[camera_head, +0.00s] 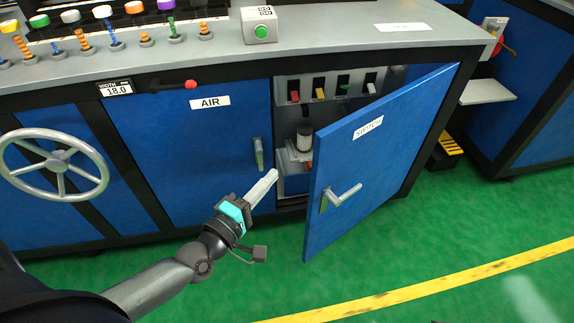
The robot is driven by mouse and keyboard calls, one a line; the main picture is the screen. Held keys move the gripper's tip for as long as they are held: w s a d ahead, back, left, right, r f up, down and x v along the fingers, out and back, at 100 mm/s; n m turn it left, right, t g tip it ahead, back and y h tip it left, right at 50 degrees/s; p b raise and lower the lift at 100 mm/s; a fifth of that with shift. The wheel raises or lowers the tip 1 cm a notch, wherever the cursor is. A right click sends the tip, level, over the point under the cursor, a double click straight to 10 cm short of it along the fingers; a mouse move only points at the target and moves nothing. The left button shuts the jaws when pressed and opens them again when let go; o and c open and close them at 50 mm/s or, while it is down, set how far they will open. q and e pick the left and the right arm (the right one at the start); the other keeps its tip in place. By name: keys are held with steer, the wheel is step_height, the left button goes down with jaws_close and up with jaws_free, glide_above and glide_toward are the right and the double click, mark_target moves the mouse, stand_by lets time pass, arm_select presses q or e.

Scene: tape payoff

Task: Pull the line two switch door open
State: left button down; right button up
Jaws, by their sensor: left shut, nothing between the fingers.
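The blue switch door (375,150), with a white "SWITCH" label (368,127), stands swung open, its free edge toward me and its hinge side at the right. Its grey lever handle (343,195) is on the outer face, lower left. Behind it the cabinet opening shows a row of coloured switches (320,90) and some fittings below. My left gripper (270,180) is shut and empty, left of the door's free edge and in front of the cabinet, apart from the handle. My right gripper is not in view.
The closed "AIR" door (195,140) with its handle (258,153) is left of the opening. A handwheel (55,165) is at the far left. The worktop (345,30) carries a green-button box (259,25). Green floor (430,235) with a yellow line (450,280) is clear in front.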

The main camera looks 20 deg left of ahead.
arm_select(q)
steer(key=w+d+b, duration=0.1)
steer(key=w+d, duration=0.4)
steer(key=w, duration=0.2)
steer(key=shift+w+d, duration=0.2)
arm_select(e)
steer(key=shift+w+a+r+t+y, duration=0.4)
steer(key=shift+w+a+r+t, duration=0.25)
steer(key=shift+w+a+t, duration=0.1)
arm_select(q)
steer(key=shift+s+d, duration=0.1)
